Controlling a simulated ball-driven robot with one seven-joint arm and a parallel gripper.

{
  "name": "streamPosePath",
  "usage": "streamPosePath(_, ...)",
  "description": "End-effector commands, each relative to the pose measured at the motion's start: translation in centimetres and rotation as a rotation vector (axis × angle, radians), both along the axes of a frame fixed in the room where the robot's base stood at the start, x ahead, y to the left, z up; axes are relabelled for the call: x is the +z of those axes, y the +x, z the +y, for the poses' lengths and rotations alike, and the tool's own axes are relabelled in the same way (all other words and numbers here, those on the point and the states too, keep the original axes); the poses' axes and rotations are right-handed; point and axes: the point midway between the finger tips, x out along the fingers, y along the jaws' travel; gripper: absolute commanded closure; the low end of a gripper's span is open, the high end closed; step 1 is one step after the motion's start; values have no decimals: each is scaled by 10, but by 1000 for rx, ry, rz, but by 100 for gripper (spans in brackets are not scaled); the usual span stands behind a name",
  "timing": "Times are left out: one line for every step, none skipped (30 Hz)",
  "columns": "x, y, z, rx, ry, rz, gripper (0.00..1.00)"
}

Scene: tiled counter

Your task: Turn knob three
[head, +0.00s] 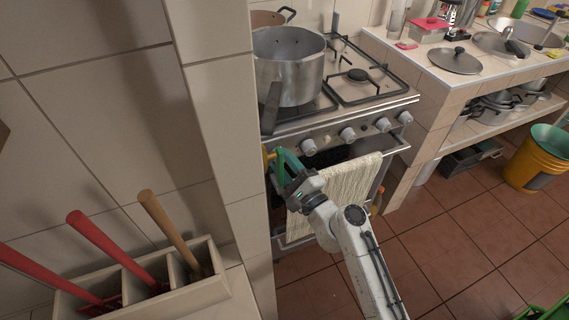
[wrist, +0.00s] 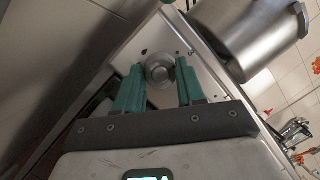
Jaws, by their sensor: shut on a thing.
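The stove's front panel carries a row of round silver knobs; several show in the head view, such as one (head: 308,146) just right of my gripper and another (head: 348,133) further right. My gripper (head: 273,156) is at the left end of the panel, by the wall corner. In the wrist view, a round knob (wrist: 159,72) sits between the green fingers of my gripper (wrist: 159,66), which are shut on it. In the head view this knob is hidden by my gripper and the wall edge. I cannot tell its number.
A large pot (head: 288,70) stands on the stove top; it also shows in the wrist view (wrist: 250,35). A cream towel (head: 345,190) hangs on the oven handle below the knobs. A tiled wall corner (head: 225,130) is close left of my gripper.

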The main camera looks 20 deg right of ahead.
Motion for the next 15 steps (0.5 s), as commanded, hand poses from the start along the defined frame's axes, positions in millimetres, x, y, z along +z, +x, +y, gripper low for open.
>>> streamPosePath(0,0,0,0,-1,1,92)
streamPosePath(0,0,0,0,-3,0,92)
streamPosePath(0,0,0,0,-7,0,92)
streamPosePath(0,0,0,1,-11,1,92)
streamPosePath(0,0,0,0,-16,0,92)
streamPosePath(0,0,0,0,-26,0,92)
streamPosePath(0,0,1,1,-36,0,92)
streamPosePath(1,0,1,1,-46,0,92)
streamPosePath(1,0,1,1,-63,0,92)
streamPosePath(1,0,1,1,-79,0,92)
streamPosePath(1,0,1,1,-95,-1,92)
streamPosePath(2,0,0,0,-120,-1,92)
streamPosePath(2,0,0,1,-141,0,92)
streamPosePath(2,0,0,1,-162,-1,92)
streamPosePath(2,0,1,2,-193,-1,92)
